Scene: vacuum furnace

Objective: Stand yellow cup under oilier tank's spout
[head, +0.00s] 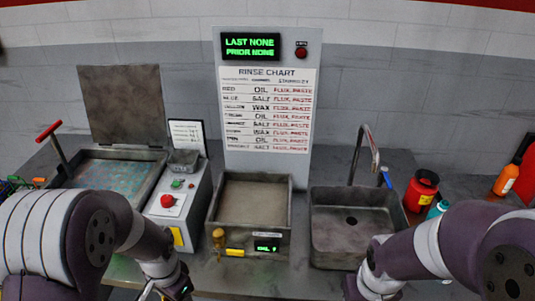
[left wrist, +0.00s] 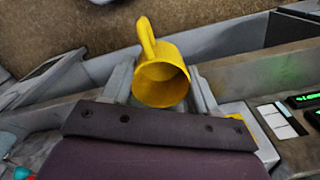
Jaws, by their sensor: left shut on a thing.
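In the left wrist view, my left gripper (left wrist: 160,92) is shut on the yellow cup (left wrist: 160,80), which sits between its two grey fingers. The cup's handle points up in that picture and its round mouth faces the camera. In the head view, my left gripper (head: 175,286) is at the bottom edge, left of the middle tank (head: 213,212); I cannot make out the cup there. The tank holds brownish contents and has a green-lit display (head: 266,248). A small amber fitting (head: 218,238) shows at its front left corner. My right gripper (head: 362,286) is partly cut off.
A sink (head: 330,255) with a tall faucet stands right of the tank. A control box (head: 190,205) with a red button and an open-lidded basin (head: 153,154) stand left. A red container (head: 422,190) and orange bottle (head: 505,180) are far right. A rinse chart (head: 267,115) stands behind.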

